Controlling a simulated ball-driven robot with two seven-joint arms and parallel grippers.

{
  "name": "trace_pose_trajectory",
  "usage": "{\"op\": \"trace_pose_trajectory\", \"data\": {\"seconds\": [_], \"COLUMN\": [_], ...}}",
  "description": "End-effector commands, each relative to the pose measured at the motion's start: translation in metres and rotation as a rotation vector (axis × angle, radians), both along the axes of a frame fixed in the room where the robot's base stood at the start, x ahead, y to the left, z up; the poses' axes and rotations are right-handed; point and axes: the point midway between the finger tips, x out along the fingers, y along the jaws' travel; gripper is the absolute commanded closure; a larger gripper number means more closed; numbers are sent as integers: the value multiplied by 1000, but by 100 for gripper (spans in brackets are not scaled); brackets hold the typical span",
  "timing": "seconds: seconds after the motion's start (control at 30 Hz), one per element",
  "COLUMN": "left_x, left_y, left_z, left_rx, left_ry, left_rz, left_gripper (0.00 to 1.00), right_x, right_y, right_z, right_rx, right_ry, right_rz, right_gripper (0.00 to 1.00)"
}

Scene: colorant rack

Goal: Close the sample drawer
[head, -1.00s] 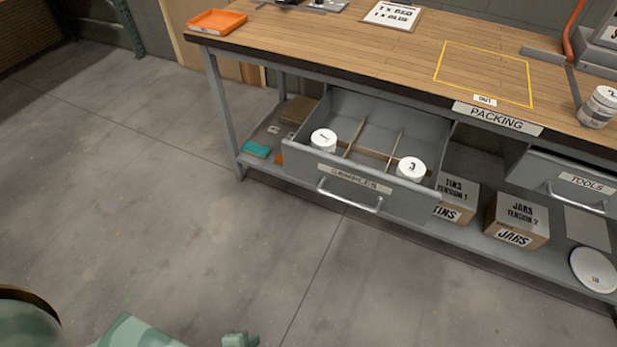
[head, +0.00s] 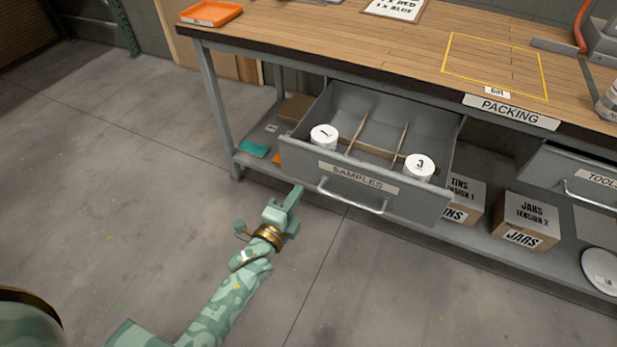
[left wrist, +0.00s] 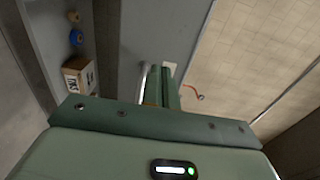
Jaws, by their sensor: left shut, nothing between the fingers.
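The sample drawer (head: 296,161), grey with a SAMPLES label, stands pulled out under the bench. Its silver bar handle (head: 350,202) runs across the front. Inside are wooden dividers and two white-lidded jars, one marked 1 (head: 323,136) and one marked 3 (head: 419,166). My left gripper (head: 296,193) is shut and empty, in front of and below the drawer front, left of the handle. Its shut fingers (left wrist: 161,86) also show in the left wrist view, close to a grey panel. I cannot tell if they touch the drawer. My right gripper is not in view.
The workbench top (head: 380,48) overhangs the drawer, and the tools drawer (head: 570,172) sticks out at right. The lower shelf holds a tins box (head: 462,198), a jars box (head: 525,221) and a teal item (head: 253,149). The floor in front is clear.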

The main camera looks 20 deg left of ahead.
Motion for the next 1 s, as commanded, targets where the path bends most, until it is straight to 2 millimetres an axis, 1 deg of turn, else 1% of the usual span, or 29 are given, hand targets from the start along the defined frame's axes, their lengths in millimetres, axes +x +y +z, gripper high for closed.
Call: {"op": "trace_pose_trajectory", "data": {"seconds": [0.03,0.2,0.3,0.4,0.67,0.87,1.0], "left_x": [11,42,54,62,67,67,68], "left_y": [0,-1,-2,-2,-2,-2,2], "left_z": [-4,-4,-4,-3,0,0,0], "left_rx": [0,-1,0,-1,0,-1,0], "left_ry": [0,1,3,3,2,2,1], "left_rz": [0,0,0,0,0,0,0], "left_gripper": [100,100,100,100,100,100,100], "right_x": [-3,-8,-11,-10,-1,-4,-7], "right_y": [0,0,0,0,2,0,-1], "right_z": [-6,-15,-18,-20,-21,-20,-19], "right_rx": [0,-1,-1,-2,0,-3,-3], "right_ry": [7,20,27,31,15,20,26], "right_rz": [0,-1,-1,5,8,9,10], "right_gripper": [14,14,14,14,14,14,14]}}
